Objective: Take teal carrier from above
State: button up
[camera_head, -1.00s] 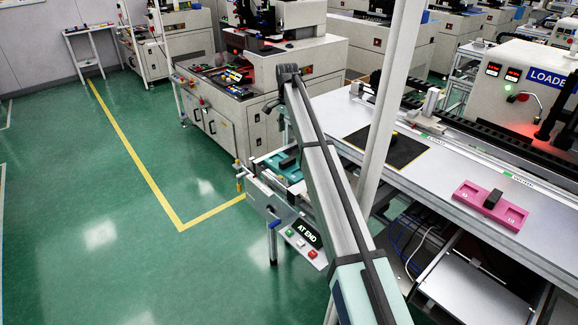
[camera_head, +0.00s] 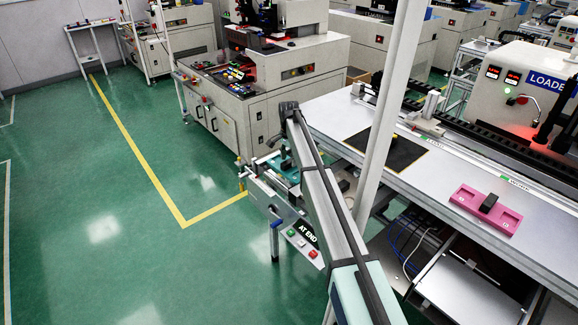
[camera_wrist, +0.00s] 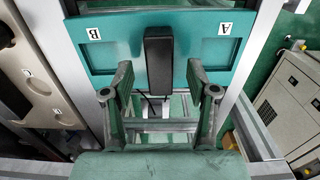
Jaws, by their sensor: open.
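The teal carrier (camera_wrist: 101,57) lies across the top of the wrist view, between two light rails. It has two shallow recesses, labelled A and B, and an upright black handle block (camera_wrist: 159,58) in the middle. My gripper (camera_wrist: 159,70) is open, one finger on each side of the handle, with gaps between fingers and handle. Whether the fingertips are level with the handle cannot be told. In the head view the teal carrier (camera_head: 273,168) shows in part at the end of the conveyor marked AT END; my arm hides part of it.
A pink carrier (camera_head: 464,198) with a black handle sits on the grey bench at right, near a black mat (camera_head: 407,154). A white post (camera_head: 384,125) stands close to the right of my arm. The green floor at left is clear.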

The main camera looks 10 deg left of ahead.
notch_tip(320, 180, down, 2)
jog(key=shift+f, duration=0.1)
grip_shut()
dwell(0.4)
